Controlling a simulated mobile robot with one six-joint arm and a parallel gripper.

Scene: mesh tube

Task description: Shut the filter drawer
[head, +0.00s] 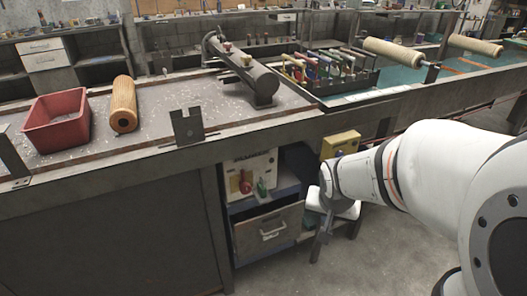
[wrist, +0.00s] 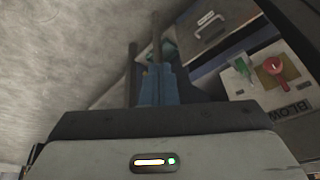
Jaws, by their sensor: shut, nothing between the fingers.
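The drawer (head: 254,235) has a grey metal front with a pale bar handle (head: 273,231). It is low under the bench, below a panel with a red and a green knob. Its front appears to stand out somewhat from the cabinet; how far I cannot tell. The drawer front also shows at the top of the wrist view (wrist: 213,40). My gripper (head: 318,246) is shut and empty, pointing down just right of the drawer front in the head view. In the wrist view its fingers (wrist: 144,45) point up, left of the drawer and apart from the handle.
The knob panel (head: 240,177) sits above the drawer, and a yellow box (head: 340,143) is on the bench front to its right. The bench top (head: 160,125) carries a red bin (head: 57,120), a tan roll (head: 123,104) and a metal bracket (head: 187,127). Grey floor (head: 345,262) is clear in front.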

